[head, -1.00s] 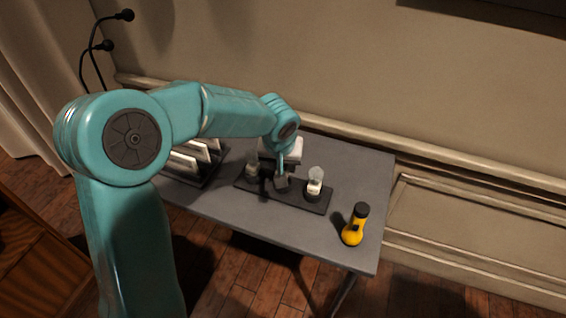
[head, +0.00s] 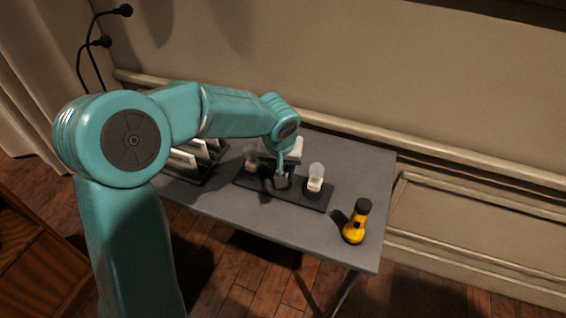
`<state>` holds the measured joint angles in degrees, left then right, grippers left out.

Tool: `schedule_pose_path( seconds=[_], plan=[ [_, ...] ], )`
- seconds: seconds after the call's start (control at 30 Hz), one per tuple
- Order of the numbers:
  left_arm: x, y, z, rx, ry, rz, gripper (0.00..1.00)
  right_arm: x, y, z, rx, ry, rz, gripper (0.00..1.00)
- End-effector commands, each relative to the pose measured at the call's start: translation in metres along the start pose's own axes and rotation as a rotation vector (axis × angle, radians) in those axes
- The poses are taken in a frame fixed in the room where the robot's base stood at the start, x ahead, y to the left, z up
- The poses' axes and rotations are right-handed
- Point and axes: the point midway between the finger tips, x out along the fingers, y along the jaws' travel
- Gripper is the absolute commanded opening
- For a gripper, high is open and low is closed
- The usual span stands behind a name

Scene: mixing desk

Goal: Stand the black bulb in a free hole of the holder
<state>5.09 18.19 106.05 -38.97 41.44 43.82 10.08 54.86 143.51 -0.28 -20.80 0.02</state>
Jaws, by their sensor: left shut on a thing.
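The holder (head: 305,200) is a long, low dark block on the grey desk. A pale clear bulb (head: 316,177) stands upright toward its right end, and another pale bulb (head: 250,157) stands toward its left end. My left gripper (head: 282,180) points down over the middle of the holder, between these two bulbs. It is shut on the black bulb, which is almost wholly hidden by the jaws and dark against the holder. I cannot tell whether the bulb's base is inside a hole or just above it. My right gripper is not in view.
A dark rack with pale upright plates (head: 186,160) is at the left, beneath my left arm. A white object (head: 293,150) is behind the holder. The desk's front strip is clear.

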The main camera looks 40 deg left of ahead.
Motion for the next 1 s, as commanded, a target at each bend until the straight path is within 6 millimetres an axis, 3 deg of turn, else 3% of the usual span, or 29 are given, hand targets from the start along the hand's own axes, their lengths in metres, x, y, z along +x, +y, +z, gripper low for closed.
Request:
schedule_pose_path(
  seconds=[0.17, 0.2, 0.3, 0.67, 0.77, 1.0],
  plan=[
    [0.005, 0.0, 0.002, 0.0, 0.0, 0.0, 0.1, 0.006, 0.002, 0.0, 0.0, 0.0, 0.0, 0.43],
    [0.005, 0.0, 0.002, 0.0, 0.0, 0.0, 0.42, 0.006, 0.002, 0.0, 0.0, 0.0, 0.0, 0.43],
    [0.004, 0.0, 0.001, 0.0, 0.0, 0.0, 0.69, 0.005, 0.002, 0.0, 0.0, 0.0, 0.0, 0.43],
    [-0.003, 0.0, 0.001, -0.001, 0.002, 0.0, 0.69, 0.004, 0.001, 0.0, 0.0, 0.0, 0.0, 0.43],
    [-0.019, 0.0, 0.0, 0.0, 0.004, 0.001, 0.69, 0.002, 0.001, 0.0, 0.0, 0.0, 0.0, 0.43],
    [-0.083, 0.0, 0.0, -0.001, 0.006, 0.003, 0.69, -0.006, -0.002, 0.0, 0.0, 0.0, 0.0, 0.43]
  ],
)
